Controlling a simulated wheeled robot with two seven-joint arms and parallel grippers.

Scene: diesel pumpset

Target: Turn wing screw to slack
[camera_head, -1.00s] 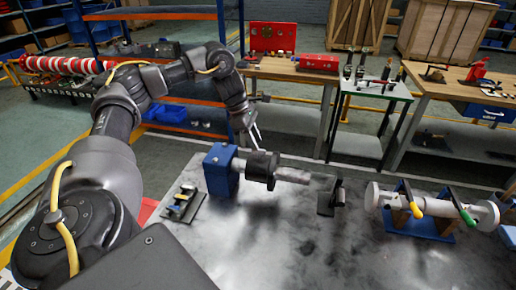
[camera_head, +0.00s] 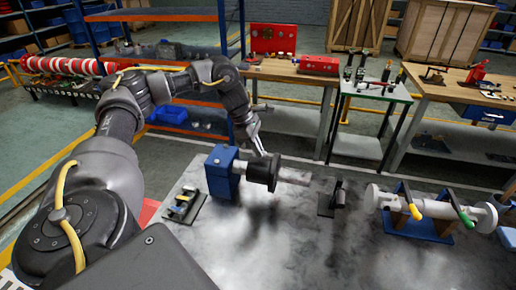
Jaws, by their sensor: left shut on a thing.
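The screw is too small and too covered by the fingers to make out. A grey shaft (camera_head: 296,178) sticks out of the collar to the right. Its end is apart from a small black bracket (camera_head: 327,203). My right gripper is not in view.
A small dark stand (camera_head: 184,207) with small parts is left of the blue block. A pale flanged roller (camera_head: 436,208) with yellow- and green-tipped handles rests on a blue base at the right. The grey tabletop (camera_head: 300,250) in front is clear.

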